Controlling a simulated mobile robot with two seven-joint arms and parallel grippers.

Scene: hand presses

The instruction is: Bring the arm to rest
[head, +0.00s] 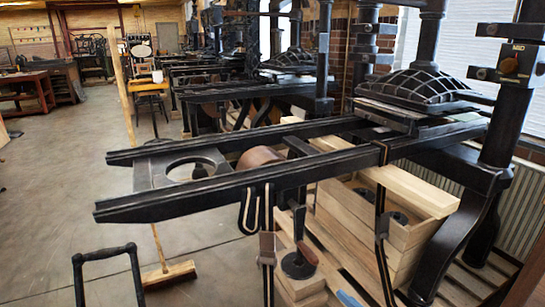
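Neither of my arms nor either gripper can be made out in the head view, so their pose and whether they hold anything are hidden. The nearest hand press (270,185) fills the middle and right, with two long black rails reaching left. A ribbed black platen (415,88) sits above the rails at the right. A brown roller (260,157) lies between the rails.
Light wooden boxes (390,235) stand under the press. A broom (168,274) rests with its head on the floor, its handle upright. A black bar frame (104,255) rises at the lower left. More presses (210,95) stand behind. Concrete floor (50,200) at left is clear.

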